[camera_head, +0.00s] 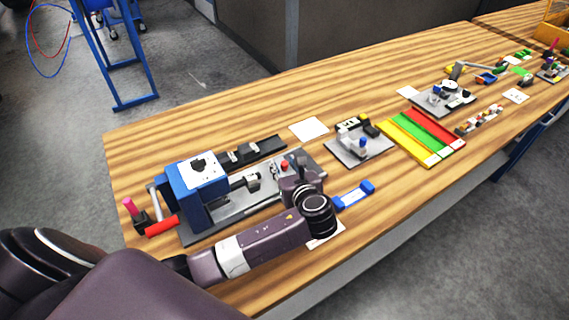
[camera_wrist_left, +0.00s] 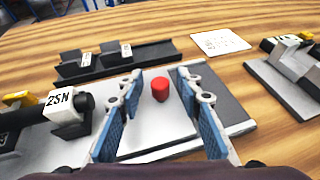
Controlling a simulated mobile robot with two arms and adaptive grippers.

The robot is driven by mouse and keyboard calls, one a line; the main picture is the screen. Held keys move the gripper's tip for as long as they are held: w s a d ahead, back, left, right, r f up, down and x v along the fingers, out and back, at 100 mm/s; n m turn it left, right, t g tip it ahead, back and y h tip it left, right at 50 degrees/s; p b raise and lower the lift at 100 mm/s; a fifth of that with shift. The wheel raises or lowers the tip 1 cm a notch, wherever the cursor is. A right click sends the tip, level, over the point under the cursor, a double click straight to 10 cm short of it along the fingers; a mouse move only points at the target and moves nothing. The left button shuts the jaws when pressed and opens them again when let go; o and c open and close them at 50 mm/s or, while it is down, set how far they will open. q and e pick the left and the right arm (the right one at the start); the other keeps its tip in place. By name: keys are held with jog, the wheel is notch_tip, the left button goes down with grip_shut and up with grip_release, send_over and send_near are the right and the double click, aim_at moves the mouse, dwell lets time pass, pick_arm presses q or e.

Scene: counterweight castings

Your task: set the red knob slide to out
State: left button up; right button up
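The red knob (camera_head: 285,166) stands on the grey bed of a blue-headed bench fixture (camera_head: 196,187), at its right end. In the left wrist view the red knob (camera_wrist_left: 160,89) shows as a short red cylinder on a pale plate. My left gripper (camera_wrist_left: 160,80) is open, its blue-padded fingers on either side of the view with the knob between them toward the tips. I cannot tell whether either finger touches it. In the head view my left gripper (camera_head: 298,176) is low over the fixture and hides part of its right end. My right gripper is not in view.
A black rail (camera_head: 250,153) with small blocks lies behind the fixture. A blue-ended piece (camera_head: 354,195) lies right of my gripper. A white card (camera_head: 309,129), a grey plate with parts (camera_head: 360,149) and a coloured tray (camera_head: 421,137) stand farther right. The table's back left is clear.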

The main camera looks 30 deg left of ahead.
pick_arm(q)
jog(key=shift+c, duration=0.7)
jog(key=c, duration=0.5)
grip_shut()
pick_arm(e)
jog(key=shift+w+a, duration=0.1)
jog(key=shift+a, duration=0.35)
pick_arm(q)
jog(key=w+d, duration=0.1)
jog(key=w, duration=0.1)
jog(key=w+d, duration=0.1)
jog(key=w, duration=0.1)
jog(key=w+d, duration=0.2)
jog(key=shift+w, duration=0.4)
jog(key=shift+r, duration=0.1)
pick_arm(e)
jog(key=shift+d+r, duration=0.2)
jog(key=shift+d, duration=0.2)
pick_arm(q)
jog(key=shift+o, duration=1.5)
grip_release()
jog(key=shift+d, duration=0.1)
jog(key=o, duration=0.3)
jog(key=shift+w, duration=0.1)
